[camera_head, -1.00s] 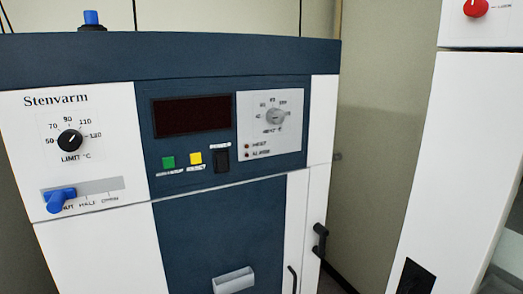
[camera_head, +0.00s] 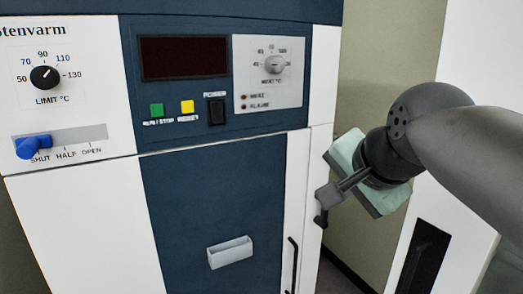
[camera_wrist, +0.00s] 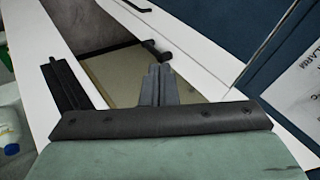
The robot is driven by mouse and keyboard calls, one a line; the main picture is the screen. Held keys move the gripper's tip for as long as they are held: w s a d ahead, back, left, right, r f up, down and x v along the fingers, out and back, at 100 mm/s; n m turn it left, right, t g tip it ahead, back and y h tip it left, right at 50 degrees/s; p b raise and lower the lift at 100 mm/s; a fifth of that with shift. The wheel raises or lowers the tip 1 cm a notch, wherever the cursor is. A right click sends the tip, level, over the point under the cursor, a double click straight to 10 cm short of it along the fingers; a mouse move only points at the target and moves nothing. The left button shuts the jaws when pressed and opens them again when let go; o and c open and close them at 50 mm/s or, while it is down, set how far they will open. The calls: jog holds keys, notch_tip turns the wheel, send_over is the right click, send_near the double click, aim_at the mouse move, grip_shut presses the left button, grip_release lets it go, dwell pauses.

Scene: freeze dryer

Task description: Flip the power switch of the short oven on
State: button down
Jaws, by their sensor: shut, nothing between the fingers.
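The oven marked Stenvarm (camera_head: 75,150) fills the left and middle of the head view. Its black power switch (camera_head: 216,112), under the word POWER, sits on the dark blue panel right of the yellow button. I cannot tell which way the rocker is tipped. My gripper (camera_head: 324,196) is at the oven's right edge, lower and to the right of the switch, apart from it. Its fingers are shut together and empty, and they also show in the wrist view (camera_wrist: 158,80). The wrist view shows only part of the control panel, not the switch.
A green button (camera_head: 156,110), yellow button (camera_head: 187,107) and dark display (camera_head: 183,57) surround the switch. A dial (camera_head: 275,65) is to its right. A blue lever (camera_head: 33,147) sticks out at left. A black latch (camera_head: 321,217) is close to my gripper. A white cabinet stands at right.

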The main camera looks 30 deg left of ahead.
aim_at(219, 123)
jog(key=s+a+r+m+y+b, duration=0.2)
jog(key=s+a+r+y, duration=0.3)
jog(key=a+r, duration=0.6)
notch_tip(219, 123, up, 3)
jog(key=shift+s+a+f+t+b, duration=0.2)
jog(key=shift+s+a+t+b, duration=0.25)
jog(key=shift+s, duration=0.6)
jog(key=shift+d, duration=0.1)
jog(key=x, duration=0.4)
jog(key=r+p+x, duration=0.1)
jog(key=x, duration=0.4)
jog(key=p+x, duration=0.1)
jog(key=x, duration=0.3)
jog(key=shift+w+a, duration=0.25)
jog(key=shift+a, duration=0.45)
